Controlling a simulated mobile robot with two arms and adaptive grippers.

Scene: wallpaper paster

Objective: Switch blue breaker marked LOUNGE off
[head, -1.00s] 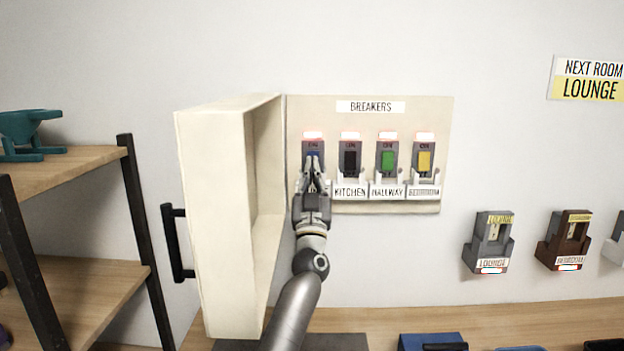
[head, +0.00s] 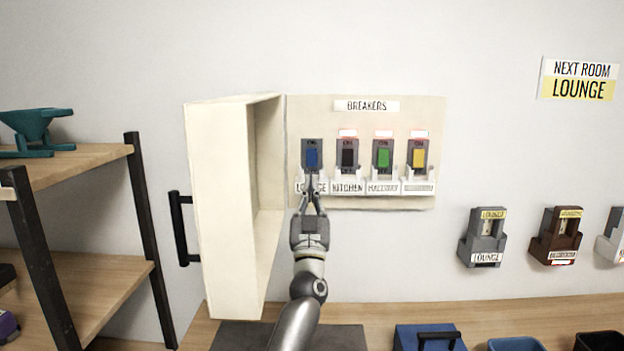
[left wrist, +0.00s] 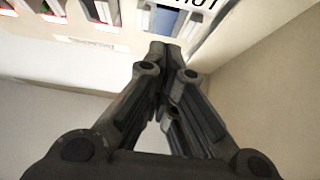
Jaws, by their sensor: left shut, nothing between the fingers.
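The blue breaker (head: 312,157) is leftmost on the breaker panel (head: 370,122), above a label (head: 301,187) reading LOUNGE that my fingers partly cover. The indicator above it is dark, while those above the black (head: 347,158), green (head: 383,158) and yellow (head: 419,158) breakers glow red. My left gripper (head: 312,192) is shut and empty, just below the blue breaker. In the left wrist view its fingertips (left wrist: 168,48) meet near the breaker row, with the blue breaker (left wrist: 163,20) just beyond them. My right gripper is not in view.
The panel's cream door (head: 222,205) stands open to the left of my arm, with a black handle (head: 180,228). A shelf (head: 100,155) stands at far left. Wall switches (head: 485,237) hang at right, above a wooden counter (head: 500,315) holding blue bins.

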